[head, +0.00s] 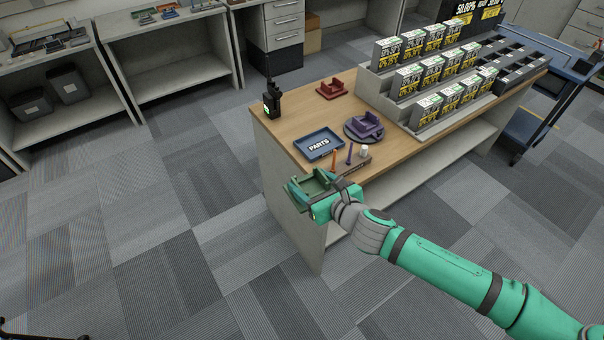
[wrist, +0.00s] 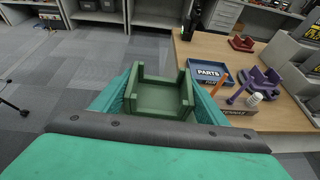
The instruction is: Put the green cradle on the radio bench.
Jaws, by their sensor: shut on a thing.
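The green cradle (head: 314,182) is held in my gripper (head: 310,190), in front of the near left edge of the radio bench (head: 296,96). In the wrist view the cradle (wrist: 160,98) sits upright between the two teal fingers of my gripper (wrist: 157,100), which are shut on it. The wood-topped bench (wrist: 212,50) lies to the right of the cradle there. The cradle shows over the floor, beside the bench top, not on it. Part of the cradle is hidden by my gripper in the head view.
On the bench are a black radio (head: 271,101), a red cradle (head: 331,89), a purple cradle (head: 366,125) on a round base, a blue PARTS tray (head: 319,144), upright orange and purple tools, a white bottle (head: 364,151) and stepped racks of boxes (head: 430,75). Bare wood shows around the radio.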

